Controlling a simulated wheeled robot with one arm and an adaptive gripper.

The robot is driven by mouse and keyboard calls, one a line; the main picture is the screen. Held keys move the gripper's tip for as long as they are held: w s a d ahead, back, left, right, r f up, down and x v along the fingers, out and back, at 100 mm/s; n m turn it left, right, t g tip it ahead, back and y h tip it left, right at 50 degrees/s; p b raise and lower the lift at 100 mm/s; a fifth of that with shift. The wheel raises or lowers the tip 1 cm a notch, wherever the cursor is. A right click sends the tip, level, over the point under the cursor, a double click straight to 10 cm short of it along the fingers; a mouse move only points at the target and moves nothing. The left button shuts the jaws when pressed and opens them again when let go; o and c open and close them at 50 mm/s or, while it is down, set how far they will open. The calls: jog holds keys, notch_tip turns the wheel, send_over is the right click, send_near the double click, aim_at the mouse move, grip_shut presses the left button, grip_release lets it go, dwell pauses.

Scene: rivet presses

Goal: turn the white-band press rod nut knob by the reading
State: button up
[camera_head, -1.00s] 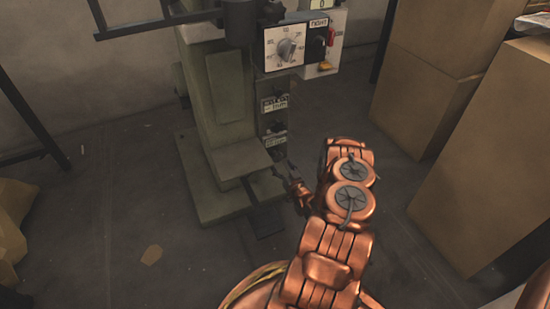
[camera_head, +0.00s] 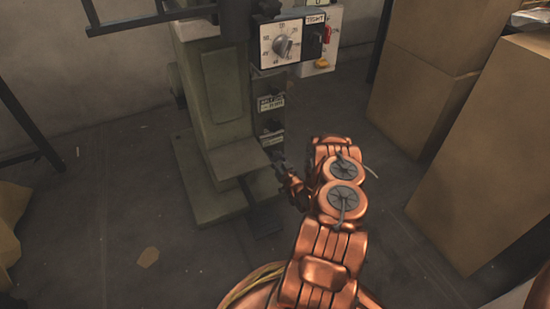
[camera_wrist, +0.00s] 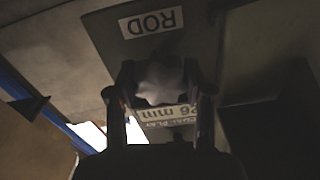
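The green-grey press (camera_head: 222,110) stands left of my arm in the head view, with labels down its right face. In the wrist view a pale, lobed knob (camera_wrist: 160,83) sits between a dark plate marked ROD (camera_wrist: 151,22) and a label reading "26 mm" (camera_wrist: 165,114), both upside down. My gripper (camera_wrist: 160,76) has one finger on each side of the knob, seemingly with narrow gaps; firm contact is not visible. In the head view my gripper (camera_head: 280,164) is small and dark beside the press's lower front, and the knob cannot be made out. No white band is clearly visible.
A white dial panel (camera_head: 281,44) with a pointer knob, a TIGHT label and a red switch is higher on the press. Cardboard boxes (camera_head: 425,90) stand at right. A ledge (camera_head: 238,158) juts out near my gripper. Floor at left is mostly clear.

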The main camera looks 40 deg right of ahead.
jog(key=c, duration=0.6)
jog(key=shift+c, duration=0.2)
jog(key=shift+r+m+p, duration=0.1)
jog(key=shift+m+p, duration=0.2)
jog(key=shift+p, duration=0.05)
